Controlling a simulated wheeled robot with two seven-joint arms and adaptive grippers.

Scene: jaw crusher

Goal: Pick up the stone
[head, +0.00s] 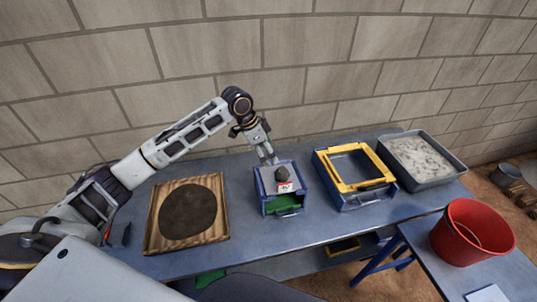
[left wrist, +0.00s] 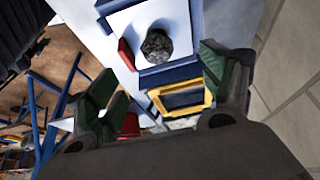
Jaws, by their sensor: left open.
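In the left wrist view the stone (left wrist: 157,46) lies on a white surface, between and beyond my fingers. My left gripper (head: 268,156) is above and just behind the stone, pointing down, and does not touch it. In the left wrist view its two green-padded fingers (left wrist: 165,85) are wide apart with nothing between them. My right gripper is not in view.
A wooden tray with a dark round patch (head: 152,240) lies left on the table (head: 255,250). Right of the box stand a yellow-and-blue frame (head: 337,187) and a grey tray of pale gravel (head: 459,168). A red bucket (head: 450,238) stands on a lower table. A block wall is behind.

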